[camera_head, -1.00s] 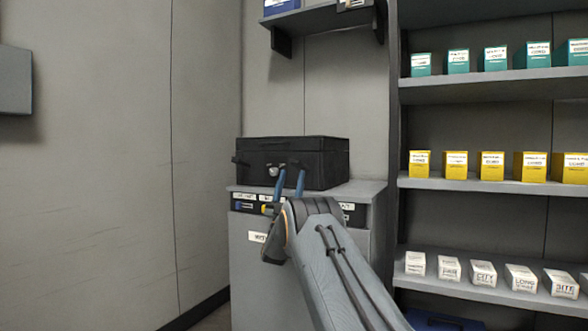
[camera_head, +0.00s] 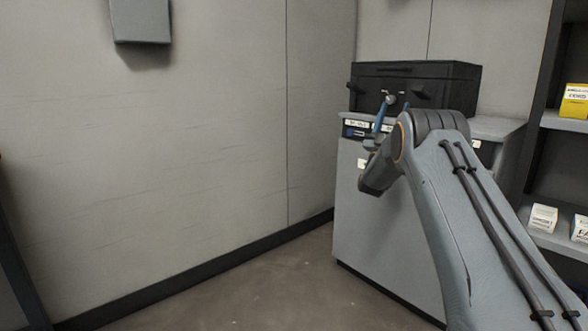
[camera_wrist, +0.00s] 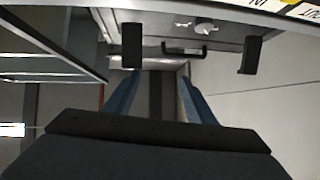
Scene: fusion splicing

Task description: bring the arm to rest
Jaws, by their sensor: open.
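My gripper (camera_head: 392,108) is on the end of my grey arm, in front of the black case on the cabinet. Its two blue fingers stand apart with nothing between them in the wrist view (camera_wrist: 158,92). In the head view the arm's wrist joint hides part of the fingers. The arm is bent, with the forearm rising from the lower right and the wrist turned down toward the left.
The black case (camera_head: 430,85) with a latch and side handle stands on a grey cabinet (camera_head: 385,230) with labelled drawers. A shelf (camera_head: 562,122) with small boxes is at the right. A wall box (camera_head: 140,20) hangs upper left. Floor (camera_head: 270,295) left of the cabinet is clear.

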